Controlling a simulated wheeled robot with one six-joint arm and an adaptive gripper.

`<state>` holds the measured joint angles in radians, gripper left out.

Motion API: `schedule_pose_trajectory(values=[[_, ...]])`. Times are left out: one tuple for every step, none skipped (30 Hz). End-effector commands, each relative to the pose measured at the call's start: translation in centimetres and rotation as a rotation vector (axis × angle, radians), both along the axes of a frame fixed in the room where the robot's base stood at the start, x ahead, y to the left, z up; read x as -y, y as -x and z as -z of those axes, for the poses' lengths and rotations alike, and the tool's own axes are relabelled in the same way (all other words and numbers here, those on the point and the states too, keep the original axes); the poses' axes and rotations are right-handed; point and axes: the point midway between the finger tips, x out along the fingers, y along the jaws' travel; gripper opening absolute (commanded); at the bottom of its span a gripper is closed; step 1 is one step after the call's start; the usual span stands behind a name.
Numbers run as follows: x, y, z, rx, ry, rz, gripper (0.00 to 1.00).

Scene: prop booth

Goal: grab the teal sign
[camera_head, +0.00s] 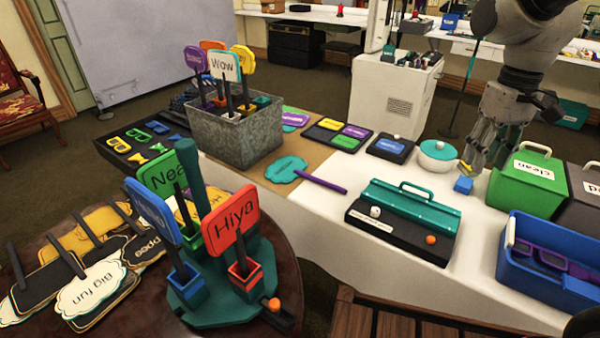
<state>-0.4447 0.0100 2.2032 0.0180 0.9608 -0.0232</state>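A teal sign (286,169) with a scalloped edge and a purple handle (320,183) lies flat on the table, partly on a brown mat (258,161). Its handle points right, onto the white cloth. Another small teal-edged sign (296,117) lies flat behind, right of the metal bin. My gripper (478,172) hangs fingers down at the right, well apart from the teal sign with the purple handle. A small blue block (463,185) shows by its fingertips. I cannot tell whether they touch it or how far they are spread.
A metal bin (247,137) of upright signs stands behind the teal sign. A round table in front holds a green stand (226,300) with tall signs. A teal-lidded case (411,212), a lidded pot (438,157) and a green box (526,183) stand near my gripper.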

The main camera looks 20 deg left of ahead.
Motion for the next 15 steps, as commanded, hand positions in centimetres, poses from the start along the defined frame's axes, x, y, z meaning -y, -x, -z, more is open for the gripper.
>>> schedule_pose_trajectory(values=[[-2.7,-1.8,1.5,-0.025,0.009,-0.051,0.39],[-4.3,-2.8,2.3,-0.034,0.012,-0.081,0.39],[-6.4,-4.0,3.5,-0.046,0.016,-0.12,0.39],[-8.1,-4.9,4.5,-0.053,0.018,-0.149,0.39],[-9.8,-5.8,5.5,-0.06,0.02,-0.18,0.39],[-12.0,-6.8,7.0,-0.068,0.021,-0.22,0.39],[-13.8,-7.5,8.1,-0.073,0.021,-0.252,0.39],[-15.6,-8.1,9.4,-0.077,0.021,-0.282,0.39],[-18.0,-8.9,11.1,-0.083,0.02,-0.324,0.39],[-19.8,-9.4,12.4,-0.085,0.019,-0.357,0.39],[-21.5,-9.9,13.8,-0.087,0.017,-0.388,0.39],[-23.8,-10.5,15.6,-0.087,0.013,-0.43,0.39],[-25.5,-10.9,16.8,-0.084,0.008,-0.463,0.39],[-27.1,-11.3,18.1,-0.08,0.003,-0.491,0.39],[-29.2,-11.8,19.6,-0.073,-0.005,-0.53,0.39]])
